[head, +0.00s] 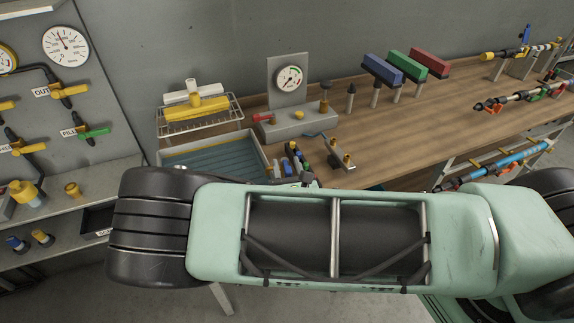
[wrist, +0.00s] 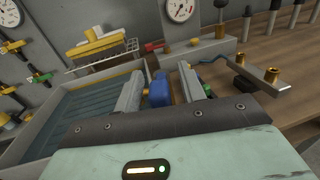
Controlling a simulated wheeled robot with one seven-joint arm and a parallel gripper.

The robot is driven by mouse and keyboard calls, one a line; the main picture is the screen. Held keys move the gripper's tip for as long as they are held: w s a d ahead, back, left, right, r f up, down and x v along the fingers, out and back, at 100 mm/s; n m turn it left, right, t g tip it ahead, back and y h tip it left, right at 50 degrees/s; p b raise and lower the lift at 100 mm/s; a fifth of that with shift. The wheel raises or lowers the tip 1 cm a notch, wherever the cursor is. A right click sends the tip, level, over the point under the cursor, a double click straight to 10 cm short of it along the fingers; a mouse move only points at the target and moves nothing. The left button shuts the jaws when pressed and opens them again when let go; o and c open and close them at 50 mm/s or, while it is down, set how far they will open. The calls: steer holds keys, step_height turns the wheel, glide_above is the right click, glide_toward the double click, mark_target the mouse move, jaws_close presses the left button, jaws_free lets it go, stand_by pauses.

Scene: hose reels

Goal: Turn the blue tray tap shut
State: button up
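The blue tap handle (wrist: 160,92) stands beside the right edge of the grey tray (wrist: 38,163) in the wrist view. My gripper (wrist: 160,74) is open around it, with one grey finger on each side. Narrow gaps seem to show between the handle and the fingers; contact is hard to judge. A green part (wrist: 207,91) shows right of the right finger. In the head view the tray (head: 262,148) has a blue-grey ribbed inside, and small coloured parts cluster at its right. My arm hides much of that area.
A wire rack (head: 240,107) with yellow and white pieces stands behind the tray. A gauge stand (head: 289,80) is behind, and a bracket with brass fittings (head: 341,161) is right of the taps. Blue, green and red blocks stand on posts further right. The bench between has free room.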

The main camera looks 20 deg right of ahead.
jaws_close()
